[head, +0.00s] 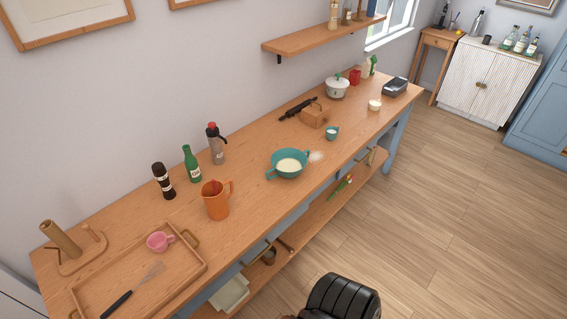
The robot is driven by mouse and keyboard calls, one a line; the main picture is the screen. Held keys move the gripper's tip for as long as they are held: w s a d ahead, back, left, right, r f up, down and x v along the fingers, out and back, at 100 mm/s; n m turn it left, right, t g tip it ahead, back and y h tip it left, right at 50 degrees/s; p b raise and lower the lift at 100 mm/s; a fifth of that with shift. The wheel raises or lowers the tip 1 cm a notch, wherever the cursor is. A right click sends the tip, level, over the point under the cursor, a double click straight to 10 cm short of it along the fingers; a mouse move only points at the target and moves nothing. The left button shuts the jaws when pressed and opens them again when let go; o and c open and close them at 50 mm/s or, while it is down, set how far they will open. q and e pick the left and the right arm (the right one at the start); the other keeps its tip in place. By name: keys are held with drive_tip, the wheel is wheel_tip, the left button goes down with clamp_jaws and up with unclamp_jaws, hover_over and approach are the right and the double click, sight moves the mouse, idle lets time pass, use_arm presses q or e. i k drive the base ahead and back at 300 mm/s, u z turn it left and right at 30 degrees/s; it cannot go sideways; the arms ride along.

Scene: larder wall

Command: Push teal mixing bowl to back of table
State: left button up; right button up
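The teal mixing bowl (287,171) stands upright near the front edge of the long wooden table (258,214), about midway along it. It has a handle on each side and holds something pale cream. A whitish patch (316,156) lies on the wood just right of the bowl. The table top behind the bowl, toward the wall, looks bare. Neither of my grippers is in view, and nothing touches the bowl.
Left of the bowl stand an orange jug (216,203), a grey flask (216,150), a green bottle (192,165) and a dark mill (163,181). A wall shelf (325,37) hangs above.

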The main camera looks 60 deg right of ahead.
sight(288, 162)
drive_tip(key=z, duration=1.9)
drive_tip(key=k, duration=0.4)
drive_tip(key=z, duration=1.2)
drive_tip(key=i, duration=1.1)
drive_tip(key=u, duration=0.4)
